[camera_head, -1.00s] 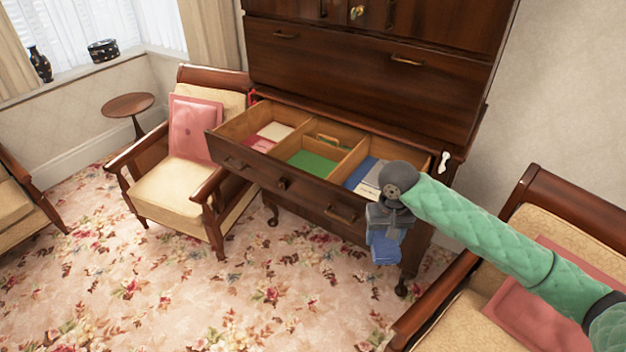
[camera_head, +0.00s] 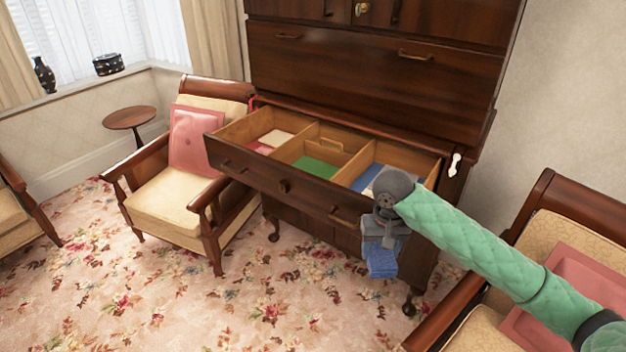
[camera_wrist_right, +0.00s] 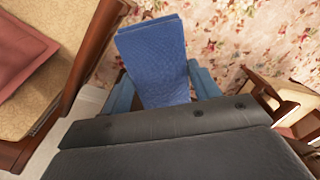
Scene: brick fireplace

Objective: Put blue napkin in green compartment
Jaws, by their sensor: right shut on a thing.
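The blue napkin (camera_head: 381,263) is held in my right gripper (camera_head: 382,246), which hangs in front of the right end of the open drawer and below its top edge. In the right wrist view the folded blue napkin (camera_wrist_right: 153,62) sits between the two fingers (camera_wrist_right: 162,92). The open drawer (camera_head: 262,178) has three compartments. The green compartment (camera_head: 316,167) is the middle one, with a green bottom and a wooden handle-like piece at its back. The left one has a red and cream bottom, the right one a blue and white bottom, partly hidden by my arm. My left gripper is not in view.
A dark wooden cabinet (camera_head: 372,80) rises behind the drawer. An armchair with a pink cushion (camera_head: 196,142) stands at the left, close to the drawer. Another armchair (camera_head: 585,232) stands at the right under my arm. Flowered carpet in front is free.

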